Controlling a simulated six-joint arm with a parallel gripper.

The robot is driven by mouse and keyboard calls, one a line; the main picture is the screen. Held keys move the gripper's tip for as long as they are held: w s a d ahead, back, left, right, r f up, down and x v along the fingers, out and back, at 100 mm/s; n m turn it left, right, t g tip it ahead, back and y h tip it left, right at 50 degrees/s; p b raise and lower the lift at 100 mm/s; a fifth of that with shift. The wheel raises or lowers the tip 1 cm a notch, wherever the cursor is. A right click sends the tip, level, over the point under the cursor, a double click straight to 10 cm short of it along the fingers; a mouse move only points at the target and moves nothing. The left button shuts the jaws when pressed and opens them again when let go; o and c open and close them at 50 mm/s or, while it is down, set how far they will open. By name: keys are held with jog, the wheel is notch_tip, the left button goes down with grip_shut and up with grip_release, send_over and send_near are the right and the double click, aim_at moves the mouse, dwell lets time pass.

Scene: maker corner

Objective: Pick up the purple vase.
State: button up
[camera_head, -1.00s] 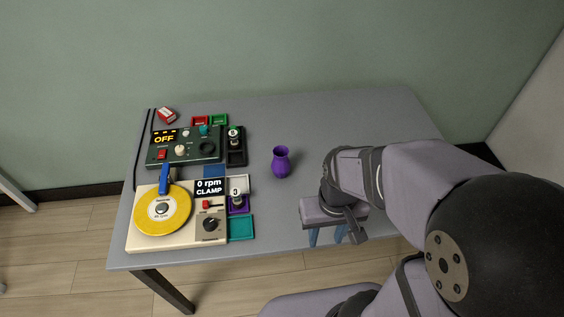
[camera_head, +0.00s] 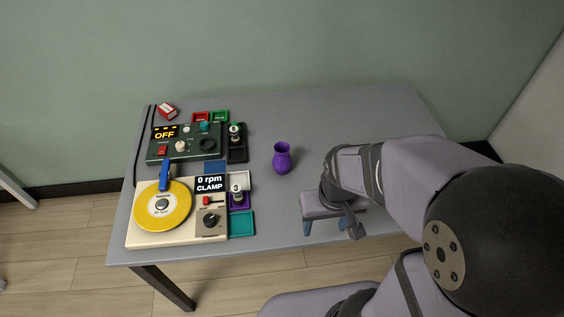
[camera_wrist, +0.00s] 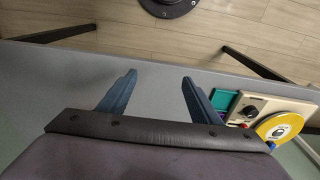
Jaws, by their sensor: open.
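The purple vase (camera_head: 282,159) stands upright on the grey table, near its middle in the head view. My gripper (camera_head: 328,229) is at the table's front edge, to the right of the vase and nearer the camera, apart from it. Its blue fingers point down. In the wrist view my gripper (camera_wrist: 158,82) shows two fingers spread wide with nothing between them. The vase is not visible in the wrist view.
A cream turntable device with a yellow disc (camera_head: 163,206) and a dark green control box (camera_head: 186,143) reading OFF fill the table's left side. Small coloured trays, such as a teal one (camera_head: 241,223), lie beside them. The grey table (camera_head: 345,115) is clear behind and right of the vase.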

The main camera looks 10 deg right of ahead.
jog(key=w+f+t+b, duration=0.4)
jog(key=w+f+b, duration=0.1)
jog(key=w, duration=0.5)
notch_tip(320, 180, up, 7)
jog(key=n+t+y+b, duration=0.3)
jog(key=t+y+b, duration=0.1)
jog(key=t+b, duration=0.85)
send_over(284, 156)
jog(key=v, duration=0.2)
notch_tip(284, 156, down, 9)
jog(key=shift+w+r+b, duration=0.1)
jog(key=shift+w+b, duration=0.1)
jog(key=shift+b, duration=0.25)
jog(key=shift+w+a+r, duration=0.1)
jog(key=shift+w+r, duration=0.25)
jog(key=shift+w, duration=0.1)
jog(key=shift+w+a+f, duration=0.1)
jog(key=shift+w+f, duration=0.05)
jog(key=shift+w, duration=0.3)
jog(key=shift+p+x, duration=0.55)
jog(key=shift+x, duration=2.3)
